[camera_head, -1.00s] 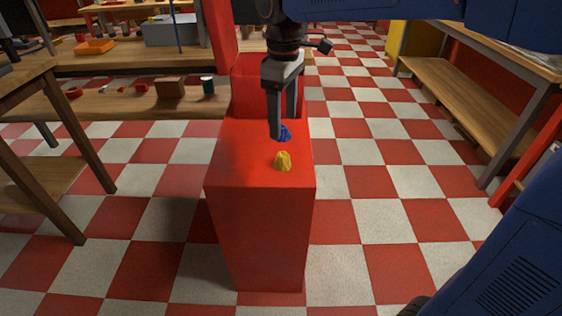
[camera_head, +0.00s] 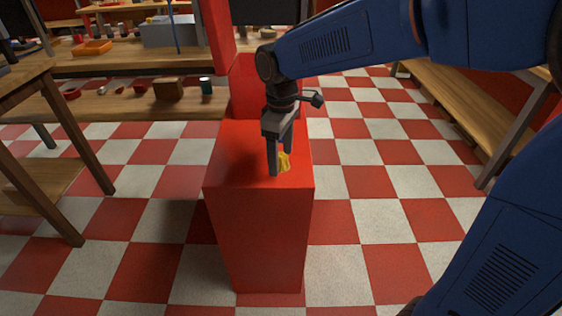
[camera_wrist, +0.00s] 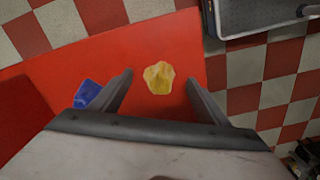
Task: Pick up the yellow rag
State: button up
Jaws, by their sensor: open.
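The yellow rag (camera_head: 284,161) is a small crumpled heap on top of the red box-shaped stand (camera_head: 236,160). In the wrist view the rag (camera_wrist: 158,77) lies between and a little beyond the two fingers. My gripper (camera_head: 279,163) is open and low over the stand, its fingers pointing down, with one finger partly covering the rag in the head view. In the wrist view my gripper (camera_wrist: 158,86) shows a wide gap and holds nothing. Whether the fingers touch the rag cannot be told.
A blue rag (camera_wrist: 88,94) lies on the stand beside the left finger in the wrist view; the arm hides it in the head view. A wooden table (camera_head: 30,100) stands at left and a bench (camera_head: 470,110) at right. Checkered floor surrounds the stand.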

aim_at(281, 153)
jog(key=shift+f, duration=0.2)
jog(key=c, duration=1.1)
jog(key=shift+r, duration=0.1)
notch_tip(281, 153, up, 10)
jog(key=shift+f, duration=0.1)
